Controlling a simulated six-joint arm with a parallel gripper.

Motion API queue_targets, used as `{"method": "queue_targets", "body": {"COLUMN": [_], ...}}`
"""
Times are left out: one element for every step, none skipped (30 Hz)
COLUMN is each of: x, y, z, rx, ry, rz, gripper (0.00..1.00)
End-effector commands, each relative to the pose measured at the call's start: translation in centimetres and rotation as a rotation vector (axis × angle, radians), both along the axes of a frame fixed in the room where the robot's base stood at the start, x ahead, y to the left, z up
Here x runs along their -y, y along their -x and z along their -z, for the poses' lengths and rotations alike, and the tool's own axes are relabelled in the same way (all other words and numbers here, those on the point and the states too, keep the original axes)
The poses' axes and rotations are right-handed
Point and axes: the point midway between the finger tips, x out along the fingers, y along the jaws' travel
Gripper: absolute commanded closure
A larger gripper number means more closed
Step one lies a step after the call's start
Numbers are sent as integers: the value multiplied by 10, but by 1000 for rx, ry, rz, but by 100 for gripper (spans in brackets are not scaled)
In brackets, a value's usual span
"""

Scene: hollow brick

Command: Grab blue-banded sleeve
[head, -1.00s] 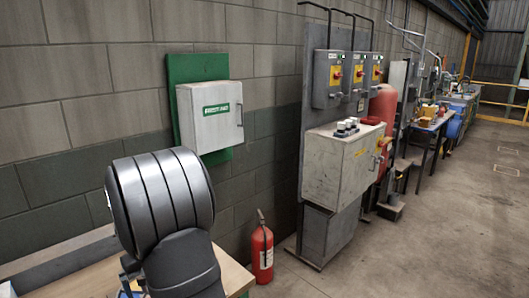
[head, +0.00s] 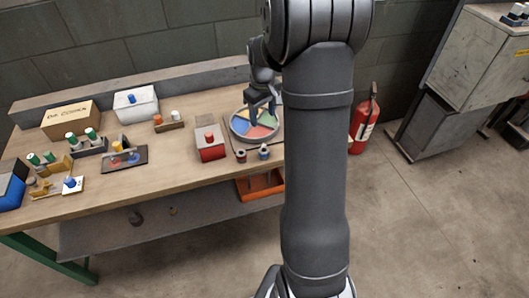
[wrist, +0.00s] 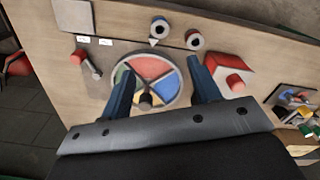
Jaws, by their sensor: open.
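The blue-banded sleeve (head: 264,152) is a short hollow cylinder on the front part of the bench. In the wrist view it stands near the top (wrist: 160,27) with its dark bore facing me. A similar red-banded sleeve (head: 240,155) stands beside it; it also shows in the wrist view (wrist: 194,39). My gripper (head: 260,112) is over the round tray with coloured sectors (head: 234,131), behind the sleeves. In the wrist view my gripper (wrist: 162,70) has its two fingers apart, with nothing held between them. The sleeves lie beyond the fingertips.
A red box with a red knob (head: 210,145) is left of the round tray. A white box (head: 136,104), a cardboard box (head: 70,119) and several small fixtures stand further left. An orange bin (head: 261,186) sits below the bench top. A fire extinguisher (head: 364,120) is right of the bench.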

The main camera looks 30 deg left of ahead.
Motion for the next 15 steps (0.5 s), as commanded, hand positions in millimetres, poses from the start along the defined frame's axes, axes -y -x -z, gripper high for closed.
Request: {"method": "queue_targets", "body": {"x": [0,0,-1,-1,-1,0,0,0,0,0,0,0,0,0,1], "y": [0,0,0,0,0,1,1,1,1,1,1,1,1,1,1], "z": [1,2,4,6,8,13,18,23,32,38,45,54,61,67,76], "rx": [0,0,0,0,-1,-3,-3,-3,-5,-4,-4,-4,-4,-4,-5], "ry": [0,0,0,1,1,1,2,2,4,3,3,3,3,3,4], "rz": [-41,-63,-84,-94,-101,-106,-107,-107,-106,-106,-105,-105,-105,-104,-104], "gripper": [43,43,43,43,43,43,43,43,43,43,43,43,43,43,43]}}
